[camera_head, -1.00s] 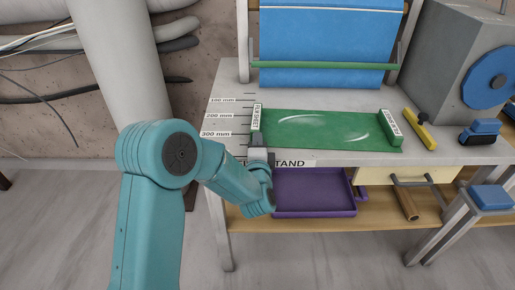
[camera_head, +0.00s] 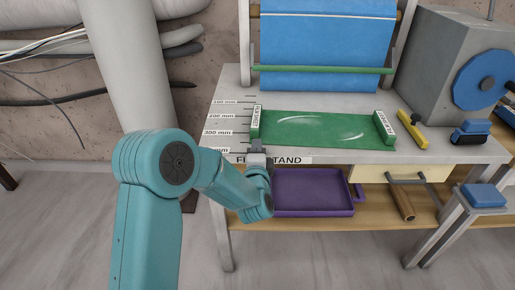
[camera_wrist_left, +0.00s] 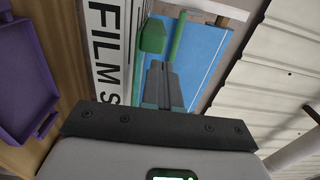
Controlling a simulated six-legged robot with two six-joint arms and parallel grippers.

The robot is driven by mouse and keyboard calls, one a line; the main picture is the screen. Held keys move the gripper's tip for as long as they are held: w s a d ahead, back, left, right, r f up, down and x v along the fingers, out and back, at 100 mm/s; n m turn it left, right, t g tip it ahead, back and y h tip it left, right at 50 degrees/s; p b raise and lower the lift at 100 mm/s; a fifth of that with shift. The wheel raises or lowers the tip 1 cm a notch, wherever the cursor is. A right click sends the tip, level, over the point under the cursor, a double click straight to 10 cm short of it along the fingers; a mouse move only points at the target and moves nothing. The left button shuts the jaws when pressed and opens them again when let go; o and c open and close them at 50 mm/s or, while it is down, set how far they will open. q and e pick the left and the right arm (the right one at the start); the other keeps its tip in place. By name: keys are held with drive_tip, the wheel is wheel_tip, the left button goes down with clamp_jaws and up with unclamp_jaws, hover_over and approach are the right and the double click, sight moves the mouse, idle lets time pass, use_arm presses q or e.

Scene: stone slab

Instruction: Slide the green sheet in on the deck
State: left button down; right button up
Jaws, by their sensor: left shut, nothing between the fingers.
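The green sheet (camera_head: 310,130) lies on the grey deck (camera_head: 228,140), with pale glossy streaks on it. A green block with a white label stands at its left end (camera_head: 255,122) and another at its right end (camera_head: 384,127). My left gripper (camera_head: 257,146) is at the deck's front edge, just in front of the left block. Its fingers are shut and empty; they also show in the left wrist view (camera_wrist_left: 163,86), pointing towards a green block (camera_wrist_left: 153,37). Contact with the block or sheet cannot be told. My right gripper is not in view.
Behind the sheet hangs a blue sheet (camera_head: 325,45) with a green bar (camera_head: 320,69). A yellow tool (camera_head: 412,130), a blue-topped block (camera_head: 473,130) and a grey machine (camera_head: 440,60) stand right. A purple tray (camera_head: 313,190) sits below the deck.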

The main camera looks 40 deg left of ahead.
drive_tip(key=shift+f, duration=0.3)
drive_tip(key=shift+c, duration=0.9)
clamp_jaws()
use_arm(q)
drive_tip(key=v, duration=0.9)
drive_tip(key=shift+s, duration=0.25)
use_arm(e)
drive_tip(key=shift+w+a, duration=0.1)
